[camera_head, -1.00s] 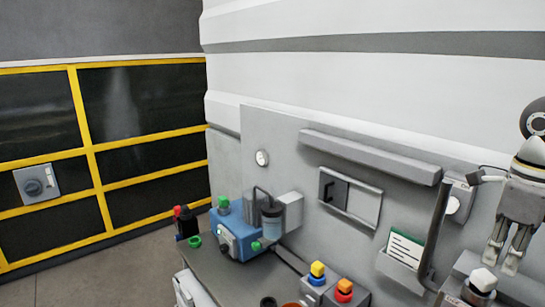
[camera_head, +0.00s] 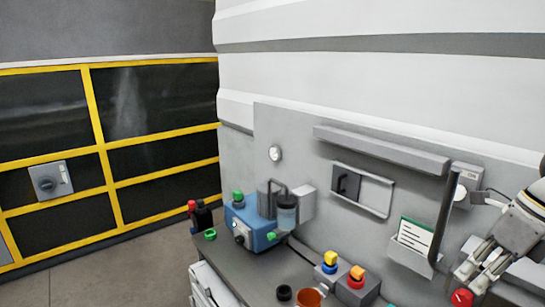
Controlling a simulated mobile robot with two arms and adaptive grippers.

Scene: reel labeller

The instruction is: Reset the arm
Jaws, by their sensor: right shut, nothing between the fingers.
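My right gripper (camera_head: 477,279) reaches in from the right edge, angled down and to the left. Its fingers look close together with nothing visible between them. The fingertips are just above a red knob (camera_head: 462,297) near the bottom right; whether they touch it I cannot tell. A dark upright bar (camera_head: 446,215) stands on the panel to the left of the gripper. My left gripper is not in view.
A blue device (camera_head: 249,228) with green caps stands on the grey bench. Yellow (camera_head: 331,258) and red (camera_head: 357,273) buttons sit on boxes at the front. An orange cup (camera_head: 309,298) is beside them. A card holder (camera_head: 412,247) is on the panel. Floor at left is clear.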

